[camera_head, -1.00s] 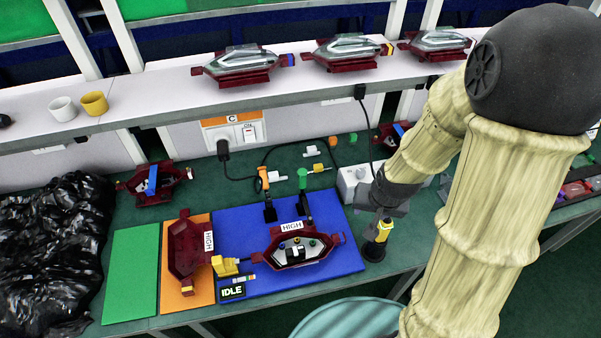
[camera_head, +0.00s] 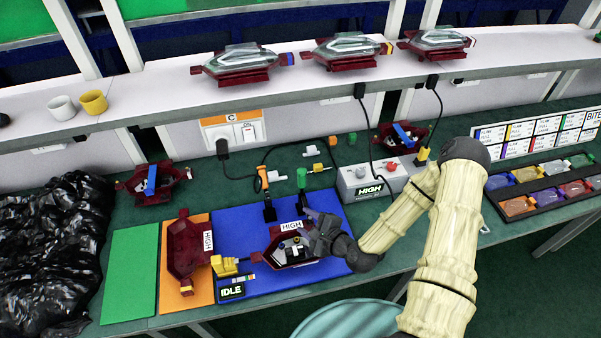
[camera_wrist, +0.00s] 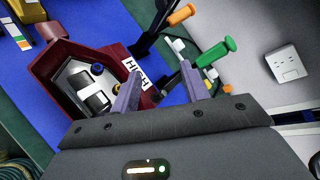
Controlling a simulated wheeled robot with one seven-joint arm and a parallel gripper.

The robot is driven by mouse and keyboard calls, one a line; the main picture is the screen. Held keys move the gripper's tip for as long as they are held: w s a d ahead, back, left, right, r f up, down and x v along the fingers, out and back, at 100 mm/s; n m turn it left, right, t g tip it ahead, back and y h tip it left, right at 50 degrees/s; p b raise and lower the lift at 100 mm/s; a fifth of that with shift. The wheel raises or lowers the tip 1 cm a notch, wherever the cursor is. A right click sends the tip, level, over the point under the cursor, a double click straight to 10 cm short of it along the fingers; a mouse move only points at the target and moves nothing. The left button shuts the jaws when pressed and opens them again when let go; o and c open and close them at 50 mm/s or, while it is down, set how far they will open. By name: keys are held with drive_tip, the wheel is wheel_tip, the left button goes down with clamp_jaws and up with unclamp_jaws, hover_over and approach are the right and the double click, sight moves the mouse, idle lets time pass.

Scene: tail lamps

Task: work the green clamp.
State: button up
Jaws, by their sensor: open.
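The green clamp has a green handle (camera_head: 301,178) standing up at the back edge of the blue mat (camera_head: 235,220). In the wrist view the green handle (camera_wrist: 216,52) is at upper right, beyond my right fingertip, on a dark lever. My gripper (camera_head: 309,213) is just in front of this clamp, above the right side of a dark red lamp housing (camera_head: 270,250) marked HIGH. In the wrist view my gripper (camera_wrist: 160,84) has its fingers apart, with no object clearly held. The clamp's base is partly hidden by my fingers.
An orange-handled clamp (camera_head: 262,180) stands close left of the green one. A yellow block (camera_head: 225,267) is left of the housing. Another red housing (camera_head: 188,250) lies on the orange mat. A grey box (camera_head: 368,183) stands behind my arm. Cables run behind the clamps.

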sight(300, 172)
drive_tip(key=m+t+h, duration=0.1)
drive_tip(key=m+t, duration=0.1)
drive_tip(key=m, duration=0.3)
drive_tip(key=d+r+m+t+h, duration=0.1)
drive_tip(key=m+t, duration=0.2)
drive_tip(key=m, duration=0.2)
drive_tip(key=w+d+m+t+h, duration=0.1)
drive_tip(key=m+t+h, duration=0.1)
drive_tip(key=m, duration=0.3)
drive_tip(key=shift+r+m+t, duration=0.25)
drive_tip(key=shift+m+t, duration=0.05)
drive_tip(key=p+x, duration=0.5)
drive_tip(key=x, duration=1.2)
drive_tip(key=shift+w+f, duration=0.1)
drive_tip(key=shift+w, duration=0.1)
clamp_jaws()
